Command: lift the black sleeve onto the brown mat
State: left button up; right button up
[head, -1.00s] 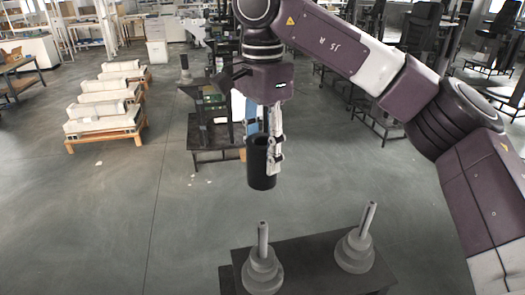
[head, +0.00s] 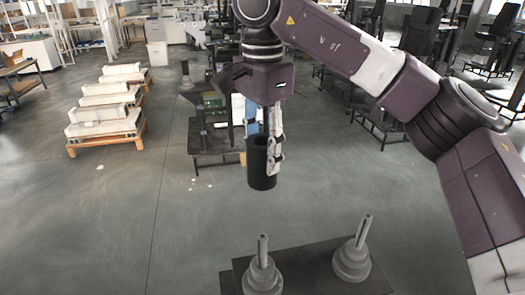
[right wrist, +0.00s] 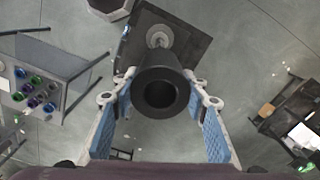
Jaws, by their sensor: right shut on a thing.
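The black sleeve (head: 261,172) is an upright hollow cylinder held in the air in the middle of the head view. My right gripper (head: 264,148) is shut on it, with a finger on either side. In the right wrist view the sleeve (right wrist: 160,90) sits between the blue-padded fingers, and I look into its open end. The sleeve hangs clear of the dark table in front, above and behind it in the head picture. I cannot make out a brown mat in either view. My left gripper is not in view.
A dark low table (head: 310,268) at the bottom carries two grey stepped bases with upright pegs, one left (head: 262,272) and one right (head: 352,258). A wooden pallet with white blocks (head: 105,135) is at left. Open grey floor lies between.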

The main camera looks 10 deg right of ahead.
notch_tip(320, 180, up, 6)
jog(key=p, duration=0.3)
jog(key=shift+r, duration=0.25)
dwell(0.7)
